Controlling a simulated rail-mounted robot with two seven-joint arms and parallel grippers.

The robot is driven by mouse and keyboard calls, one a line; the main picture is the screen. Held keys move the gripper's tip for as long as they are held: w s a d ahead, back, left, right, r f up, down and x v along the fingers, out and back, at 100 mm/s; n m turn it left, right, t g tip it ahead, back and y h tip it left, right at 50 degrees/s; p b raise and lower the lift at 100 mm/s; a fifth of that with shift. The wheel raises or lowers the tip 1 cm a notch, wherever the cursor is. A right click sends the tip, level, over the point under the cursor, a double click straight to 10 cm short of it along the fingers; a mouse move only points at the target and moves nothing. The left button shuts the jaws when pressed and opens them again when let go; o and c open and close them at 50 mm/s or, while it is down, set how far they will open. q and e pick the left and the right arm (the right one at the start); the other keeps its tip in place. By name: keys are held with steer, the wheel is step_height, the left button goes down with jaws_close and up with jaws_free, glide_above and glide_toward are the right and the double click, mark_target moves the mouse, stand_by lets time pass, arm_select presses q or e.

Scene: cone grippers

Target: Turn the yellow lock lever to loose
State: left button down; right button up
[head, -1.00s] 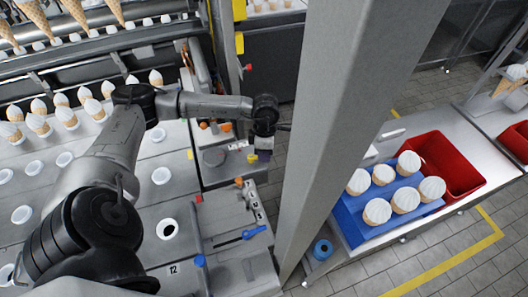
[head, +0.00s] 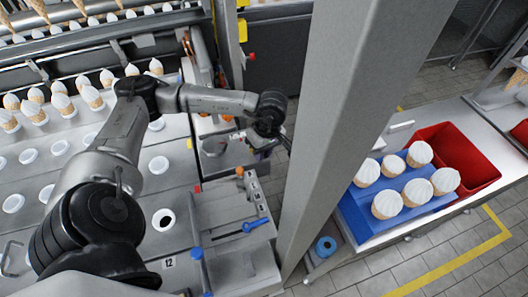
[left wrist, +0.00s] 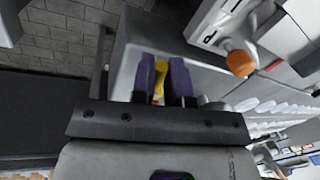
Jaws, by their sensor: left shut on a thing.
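The yellow lock lever (left wrist: 159,68) shows in the left wrist view as a short yellow piece with a reddish part, between the purple fingers of my left gripper (left wrist: 163,82). The fingers are closed on it from both sides, and they hide much of it. In the head view my left gripper (head: 264,153) is down at the right edge of the machine, beside the grey pillar. There the gripper and wrist hide the lever, and I cannot tell its angle. My right gripper is in neither view.
A blue lever (head: 256,225) and an orange knob (left wrist: 240,62) are close by on the machine. The tall grey pillar (head: 335,110) stands just right of my gripper. Beyond it are a blue tray (head: 352,222) of white-topped cones and a red bin (head: 470,160).

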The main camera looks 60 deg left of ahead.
arm_select(q)
steer(key=shift+s+m+b, duration=0.35)
steer(key=shift+m+b, duration=0.05)
steer(key=shift+m, duration=0.5)
steer(key=c, duration=1.1)
jaws_free()
steer(key=shift+r, duration=0.15)
steer(key=shift+w+d+r+p, duration=0.1)
steer(key=shift+w+r+p, duration=0.35)
steer(key=shift+r, duration=1.75)
steer(key=shift+w+r+p, duration=0.4)
steer(key=shift+r+p, duration=0.05)
steer(key=shift+r, duration=1.8)
steer(key=shift+w+d+r+p, duration=0.1)
steer(key=shift+w+r+p, duration=0.35)
steer(key=shift+r, duration=1.75)
steer(key=shift+a, duration=0.1)
